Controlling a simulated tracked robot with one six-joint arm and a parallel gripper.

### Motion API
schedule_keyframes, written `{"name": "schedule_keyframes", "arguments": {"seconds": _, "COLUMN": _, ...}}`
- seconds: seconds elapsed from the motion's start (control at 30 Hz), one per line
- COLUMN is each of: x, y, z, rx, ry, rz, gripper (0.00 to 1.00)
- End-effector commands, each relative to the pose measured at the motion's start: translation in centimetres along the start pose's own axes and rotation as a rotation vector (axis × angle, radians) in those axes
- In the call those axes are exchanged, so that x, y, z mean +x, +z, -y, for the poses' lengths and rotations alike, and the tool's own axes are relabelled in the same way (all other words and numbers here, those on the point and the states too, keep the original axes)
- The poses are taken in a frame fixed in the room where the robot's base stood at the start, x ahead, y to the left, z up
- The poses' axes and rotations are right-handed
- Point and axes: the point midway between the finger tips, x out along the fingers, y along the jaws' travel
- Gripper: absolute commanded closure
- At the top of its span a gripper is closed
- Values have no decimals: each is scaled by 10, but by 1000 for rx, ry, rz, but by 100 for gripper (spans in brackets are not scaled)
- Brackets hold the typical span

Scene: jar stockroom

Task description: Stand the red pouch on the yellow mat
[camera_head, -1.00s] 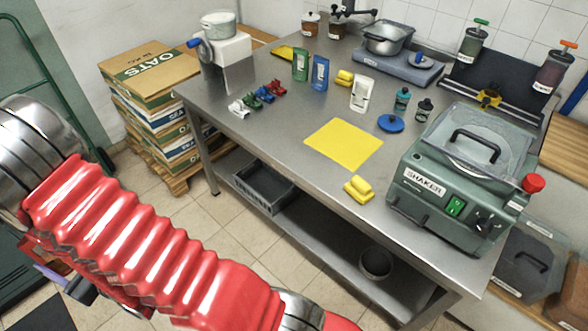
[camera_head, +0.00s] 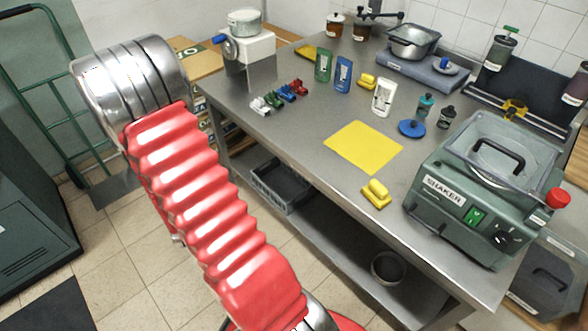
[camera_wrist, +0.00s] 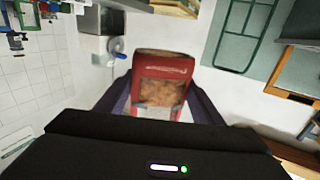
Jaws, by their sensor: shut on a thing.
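The red pouch (camera_wrist: 160,84) shows in the wrist view with a clear window and brown contents. My gripper (camera_wrist: 160,100) is shut on it, one dark finger on each side. The head view shows my red-sleeved arm but not the gripper or the pouch. The yellow mat (camera_head: 363,147) lies flat and bare on the steel table in the head view, well apart from the arm.
A green pouch (camera_head: 324,65), a blue pouch (camera_head: 343,75) and a white pouch (camera_head: 382,97) stand behind the mat. A blue disc (camera_head: 411,128) lies to its right, a yellow block (camera_head: 377,194) in front. The shaker (camera_head: 480,190) stands at right.

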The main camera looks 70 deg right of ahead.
Motion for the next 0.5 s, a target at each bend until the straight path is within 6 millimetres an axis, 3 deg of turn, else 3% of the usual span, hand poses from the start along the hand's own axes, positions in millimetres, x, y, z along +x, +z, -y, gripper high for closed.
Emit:
{"name": "schedule_keyframes", "arguments": {"seconds": 0.03, "x": 6, "y": -2, "z": -24, "rx": 1, "ry": 60, "rz": -2, "gripper": 70}}
{"name": "schedule_keyframes", "arguments": {"seconds": 0.23, "x": 17, "y": -7, "z": -115, "rx": 1, "ry": 290, "rz": -2, "gripper": 70}}
{"name": "schedule_keyframes", "arguments": {"seconds": 0.5, "x": 5, "y": -12, "z": -239, "rx": 1, "ry": 607, "rz": -2, "gripper": 70}}
